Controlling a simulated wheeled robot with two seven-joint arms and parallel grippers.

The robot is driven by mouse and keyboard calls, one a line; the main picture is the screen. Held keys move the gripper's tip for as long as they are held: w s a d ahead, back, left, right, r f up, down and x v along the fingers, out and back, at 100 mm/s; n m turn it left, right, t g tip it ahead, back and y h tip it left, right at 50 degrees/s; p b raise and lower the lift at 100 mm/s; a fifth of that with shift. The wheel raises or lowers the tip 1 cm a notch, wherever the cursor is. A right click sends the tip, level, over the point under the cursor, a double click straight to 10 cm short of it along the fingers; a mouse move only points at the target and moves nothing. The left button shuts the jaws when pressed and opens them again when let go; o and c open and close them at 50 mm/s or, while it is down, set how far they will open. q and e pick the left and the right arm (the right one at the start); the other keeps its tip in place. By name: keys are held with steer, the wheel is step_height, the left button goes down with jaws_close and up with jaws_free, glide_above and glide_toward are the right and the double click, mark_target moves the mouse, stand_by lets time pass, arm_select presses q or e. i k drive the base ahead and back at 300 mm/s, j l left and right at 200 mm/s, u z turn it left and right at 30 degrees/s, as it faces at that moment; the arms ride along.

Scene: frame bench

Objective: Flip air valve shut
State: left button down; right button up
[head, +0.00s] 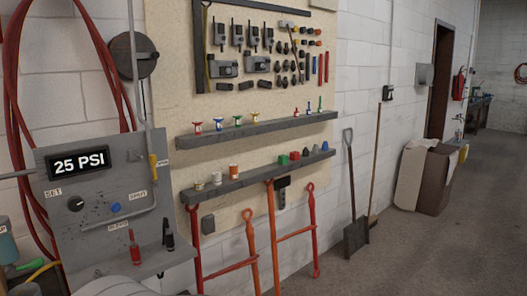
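A grey air panel (97,240) stands at the left, with a display (78,162) reading "25 PSI". A yellow valve lever (153,167) stands roughly upright on the pipe at the panel's right edge. Small labels sit beside and below it; their words are too small to read surely. A black knob (75,204) and a blue button (115,208) are on the panel's face. Neither of my grippers can be made out. A pale rounded shape at the bottom left edge may be part of me.
Red hoses (100,60) hang at the upper left. Black-and-red fittings (168,236) stand on the panel's lower ledge. A tool board with two grey shelves (260,126) is behind. Red and orange bars (311,230) and a shovel (356,232) lean on the wall. The floor at right is open.

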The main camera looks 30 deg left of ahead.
mark_target(154, 169)
steer(key=i+l+u, duration=0.1)
steer(key=i, duration=0.4)
steer(key=i+l+u, duration=0.1)
steer(key=i, duration=0.4)
steer(key=i+l+u, duration=0.15)
steer(key=i+l, duration=0.15)
steer(key=i, duration=0.15)
steer(key=i+u, duration=0.35)
steer(key=u, duration=0.15)
steer(key=i+u, duration=0.35)
steer(key=u, duration=0.15)
steer(key=i+l+u, duration=0.3)
steer(key=u, duration=0.2)
steer(key=i+l+u, duration=0.3)
steer(key=u, duration=0.2)
steer(key=i+l+u, duration=0.15)
steer(key=l+u, duration=0.35)
steer(key=i+l+u, duration=0.25)
steer(key=l+u, duration=0.2)
steer(key=l, duration=0.3)
steer(key=i+l+u, duration=0.25)
steer(key=l, duration=0.15)
steer(key=k, duration=0.1)
